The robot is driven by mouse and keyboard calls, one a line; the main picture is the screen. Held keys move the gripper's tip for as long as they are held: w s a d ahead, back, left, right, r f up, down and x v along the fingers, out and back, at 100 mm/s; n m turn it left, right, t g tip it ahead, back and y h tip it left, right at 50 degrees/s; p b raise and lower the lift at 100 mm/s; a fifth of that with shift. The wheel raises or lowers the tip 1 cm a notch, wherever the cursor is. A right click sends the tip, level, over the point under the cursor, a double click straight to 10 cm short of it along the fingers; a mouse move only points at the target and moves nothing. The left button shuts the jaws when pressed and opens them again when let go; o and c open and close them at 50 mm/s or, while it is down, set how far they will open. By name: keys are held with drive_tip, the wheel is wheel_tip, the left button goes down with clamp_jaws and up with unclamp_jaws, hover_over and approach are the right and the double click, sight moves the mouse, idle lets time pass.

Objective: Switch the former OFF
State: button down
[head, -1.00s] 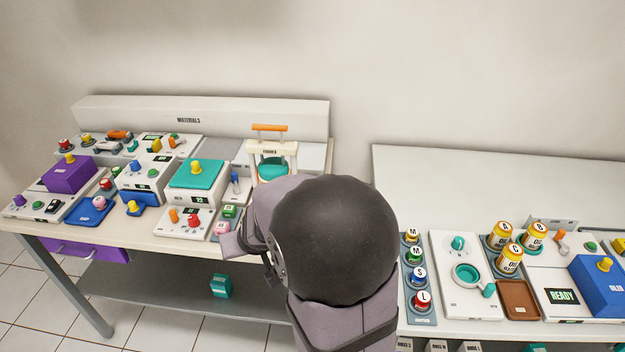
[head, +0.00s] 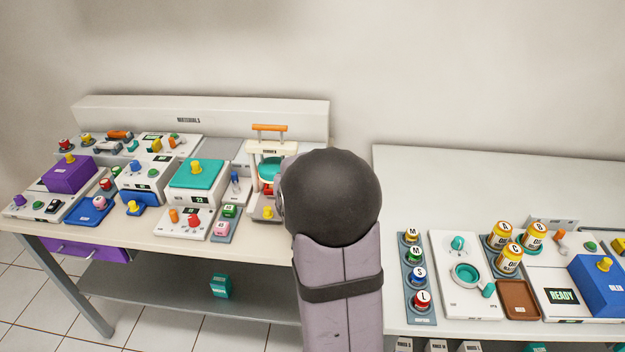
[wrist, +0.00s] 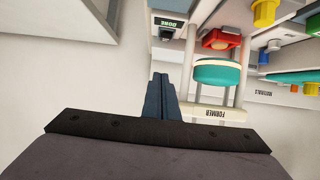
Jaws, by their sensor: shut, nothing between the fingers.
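The former (head: 285,148) is a white frame with an orange handle, a teal disc and a red part below it. In the head view it stands at the right end of the left bench, its right side partly hidden by my arm. In the wrist view its labelled bar (wrist: 225,114) appears upside down, right of my fingers. A small display reading DONE (wrist: 168,22) and a dark switch-like part (wrist: 166,36) show beyond the fingertips. My gripper (wrist: 160,78) is shut and empty, apart from the dark part. In the head view my arm hides the gripper.
Left of the former stand a white unit with a teal lid (head: 205,174) and a small panel with pink and green blocks (head: 226,222). The right bench holds lettered knobs (head: 415,253), jars and a blue box (head: 598,285). A gap separates the benches.

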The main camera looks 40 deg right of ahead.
drive_tip(key=shift+w+f, duration=0.1)
drive_tip(key=p+x, duration=0.1)
drive_tip(key=x, duration=0.8)
drive_tip(key=shift+w+d+f, duration=0.15)
drive_tip(key=shift+w+d, duration=0.05)
drive_tip(key=shift+d, duration=0.1)
wheel_tip(320, 180, down, 2)
drive_tip(key=shift+s+a+f, duration=0.25)
drive_tip(key=shift+a+f, duration=0.05)
drive_tip(key=shift+f, duration=0.65)
drive_tip(key=shift+s+a+f+b, duration=0.15)
drive_tip(key=shift+f+b, duration=0.4)
drive_tip(key=shift+f, duration=0.1)
drive_tip(key=shift+r, duration=0.15)
drive_tip(key=shift+r+p, duration=0.1)
drive_tip(key=shift+p, duration=0.25)
